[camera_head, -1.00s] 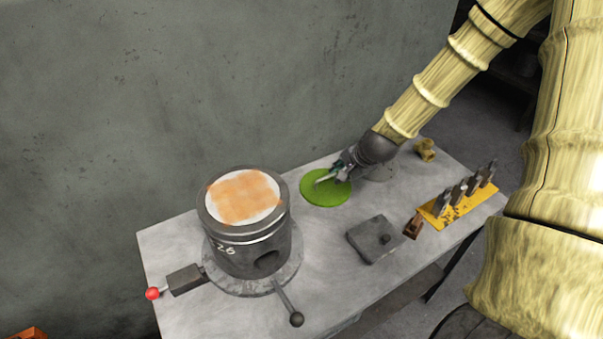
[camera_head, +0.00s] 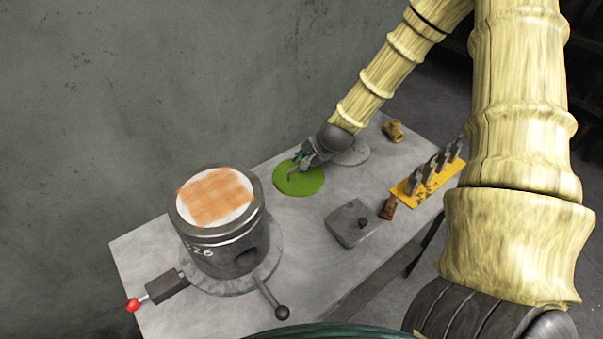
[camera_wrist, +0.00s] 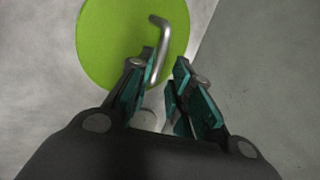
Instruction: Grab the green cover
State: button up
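The green cover (camera_head: 298,181) is a flat round disc lying on the grey table. In the wrist view the green cover (camera_wrist: 105,45) shows a bent metal handle (camera_wrist: 160,36) rising from it. My gripper (camera_head: 300,162) is over the cover's back right edge. In the wrist view my gripper (camera_wrist: 163,75) has its two teal-lined fingers apart. The handle's bar runs down beside the left finger and towards the gap between the fingers. The lower end of the handle is partly hidden, and I cannot tell whether a finger touches it.
A dark cylindrical furnace (camera_head: 226,250) with an orange-and-white top stands left of the cover. A yellow rack (camera_head: 427,188) and a brass fitting (camera_head: 393,130) are farther right. The wall (camera_head: 150,90) is close behind.

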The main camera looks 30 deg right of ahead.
aim_at(301, 177)
jog(key=shift+s+r, duration=0.2)
jog(key=shift+s, duration=0.1)
jog(key=shift+s+a, duration=0.1)
jog(key=shift+w+a+f+p, duration=0.25)
jog(key=shift+w+f, duration=0.15)
jog(key=shift+w, duration=0.05)
jog(key=shift+w+a+f+p, duration=0.2)
jog(key=shift+w+f+p, duration=0.05)
jog(key=shift+w+f, duration=0.35)
jog(key=shift+s+d+f+p, duration=0.2)
jog(key=shift+d+f+p, duration=0.1)
jog(key=shift+p, duration=0.15)
jog(key=shift+w+f, duration=0.15)
jog(key=shift+f, duration=0.1)
jog(key=shift+w+a+f+p, duration=0.3)
jog(key=shift+w+f+p, duration=0.05)
jog(key=shift+w+f, duration=0.4)
jog(key=shift+s+d, duration=0.1)
jog(key=shift+s, duration=0.1)
jog(key=shift+w, duration=0.1)
